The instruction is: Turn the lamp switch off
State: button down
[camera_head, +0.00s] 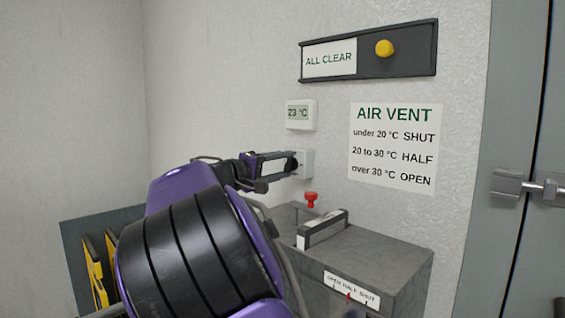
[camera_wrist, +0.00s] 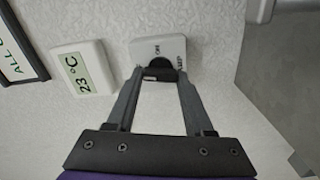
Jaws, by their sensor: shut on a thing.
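The lamp switch is a small white plate (camera_head: 307,170) on the wall under the thermometer, also seen at the top of the wrist view (camera_wrist: 146,47). It carries a dark round knob (camera_wrist: 160,68). Small black lettering stands beside and above the knob; one word at the right looks like LAMP, and the other is too small to read surely. My gripper (camera_wrist: 161,76) has its fingertips on either side of the knob and is shut on it.
A thermometer (camera_head: 300,114) reads 23 °C above the switch. An ALL CLEAR panel (camera_head: 368,84) with a yellow knob and an AIR VENT sign (camera_head: 393,182) are on the wall.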

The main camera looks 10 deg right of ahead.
jog(key=shift+n+p, duration=0.45)
jog(key=shift+n, duration=0.75)
jog(key=shift+c, duration=1.4)
grip_release()
jog(key=v, duration=1.7)
jog(key=shift+s+a+b, duration=0.2)
jog(key=shift+b, duration=0.1)
jog(key=shift+w, duration=0.1)
